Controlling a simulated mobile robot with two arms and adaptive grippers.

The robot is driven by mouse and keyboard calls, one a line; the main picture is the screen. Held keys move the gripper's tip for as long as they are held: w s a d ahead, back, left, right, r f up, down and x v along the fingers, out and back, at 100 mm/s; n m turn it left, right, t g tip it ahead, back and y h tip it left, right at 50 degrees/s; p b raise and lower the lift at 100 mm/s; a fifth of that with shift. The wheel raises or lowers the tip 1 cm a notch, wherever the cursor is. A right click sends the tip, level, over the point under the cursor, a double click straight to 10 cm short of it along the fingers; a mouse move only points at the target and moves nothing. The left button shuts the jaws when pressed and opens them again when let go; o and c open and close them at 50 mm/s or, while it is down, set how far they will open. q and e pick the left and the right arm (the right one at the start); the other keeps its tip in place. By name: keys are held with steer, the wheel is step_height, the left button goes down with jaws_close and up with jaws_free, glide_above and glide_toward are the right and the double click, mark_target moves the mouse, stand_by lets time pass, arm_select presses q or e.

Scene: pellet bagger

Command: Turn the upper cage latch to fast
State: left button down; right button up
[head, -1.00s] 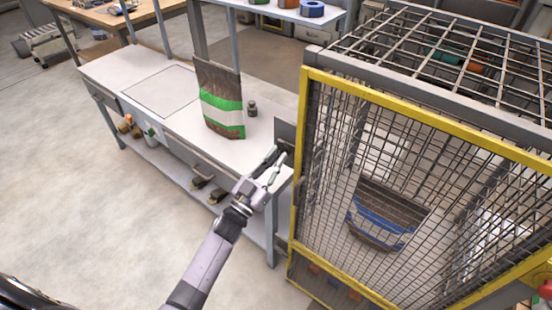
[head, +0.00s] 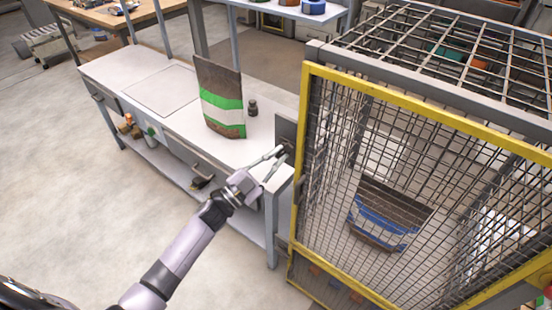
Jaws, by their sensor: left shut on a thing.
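The cage (head: 430,120) with a yellow-framed mesh door (head: 300,170) stands at the right. A grey plate (head: 285,133) sits at the door's left edge, and the upper cage latch (head: 289,147) is a small dark part low on it. My left gripper (head: 284,153) reaches up from the lower left, its fingertips at the latch. Its fingers are shut on the latch and partly hide it, so its exact angle is hard to tell. My right gripper is out of view.
A white bench (head: 180,118) stands left of the cage, with a brown, green and white bag (head: 221,100) and a small dark weight (head: 253,108) on it. A brown and blue bag (head: 385,215) is inside the cage. The floor at left is clear.

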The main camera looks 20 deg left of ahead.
arm_select(q)
steer(key=m, duration=0.1)
steer(key=m+g, duration=0.1)
steer(key=m, duration=0.2)
steer(key=shift+r+h, duration=0.3)
steer(key=shift+h, duration=0.1)
steer(key=m+g, duration=0.1)
steer(key=m, duration=0.2)
steer(key=shift+g, duration=0.4)
steer(key=m+g+p, duration=0.1)
steer(key=m, duration=0.2)
steer(key=shift+r+m+p, duration=0.1)
steer(key=shift+m+p, duration=0.2)
steer(key=shift+m+g+p, duration=0.4)
steer(key=shift+m+p, duration=0.05)
steer(key=shift+m, duration=0.65)
steer(key=shift+y, duration=0.3)
steer(key=c, duration=1.8)
jaws_free()
steer(key=shift+o, duration=0.7)
steer(key=shift+w+f, duration=0.1)
steer(key=shift+f, duration=0.15)
